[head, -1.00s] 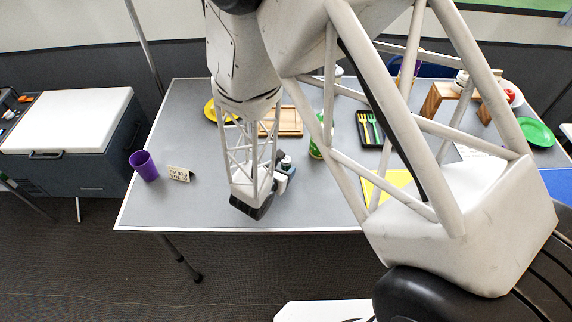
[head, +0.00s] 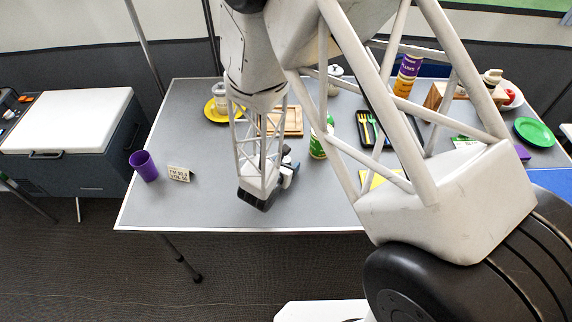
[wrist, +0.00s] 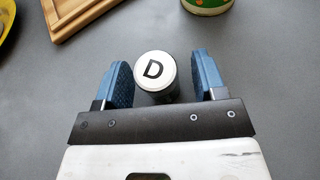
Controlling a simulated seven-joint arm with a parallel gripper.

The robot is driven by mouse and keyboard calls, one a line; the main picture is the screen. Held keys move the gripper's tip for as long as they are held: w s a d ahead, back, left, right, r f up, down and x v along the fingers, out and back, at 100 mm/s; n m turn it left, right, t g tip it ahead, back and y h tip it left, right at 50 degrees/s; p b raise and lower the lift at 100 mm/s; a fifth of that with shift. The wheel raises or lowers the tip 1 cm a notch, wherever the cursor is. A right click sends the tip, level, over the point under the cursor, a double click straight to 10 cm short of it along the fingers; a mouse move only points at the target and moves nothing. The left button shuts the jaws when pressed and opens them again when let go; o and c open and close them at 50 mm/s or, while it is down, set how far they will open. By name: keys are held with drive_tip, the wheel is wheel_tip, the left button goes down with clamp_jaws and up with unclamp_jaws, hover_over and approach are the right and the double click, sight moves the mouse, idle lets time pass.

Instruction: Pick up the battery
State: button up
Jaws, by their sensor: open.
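The battery (wrist: 155,72) is a dark cylinder with a white top marked "D". In the wrist view it stands upright on the grey table, between the two blue fingers of my gripper (wrist: 161,82). The fingers are open, with a gap on either side, wider on the right. In the head view my gripper (head: 290,172) is low over the front middle of the table, and I cannot make out the battery there.
A wooden tray (wrist: 77,14) and a green can (wrist: 207,4) lie beyond the battery. A yellow plate (head: 211,111) is behind.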

sight(286, 159)
drive_tip(key=c, duration=1)
drive_tip(key=shift+c, duration=0.2)
drive_tip(key=shift+r, duration=0.2)
drive_tip(key=shift+r, duration=1.6)
drive_tip(key=s+d, duration=0.1)
drive_tip(key=s, duration=0.4)
drive_tip(key=s+d+r, duration=0.1)
drive_tip(key=s+d, duration=0.1)
drive_tip(key=s, duration=0.3)
drive_tip(key=s+d, duration=0.1)
drive_tip(key=s, duration=0.4)
drive_tip(key=shift+s+d+r, duration=0.2)
drive_tip(key=shift+d+r, duration=0.05)
drive_tip(key=shift+d, duration=0.05)
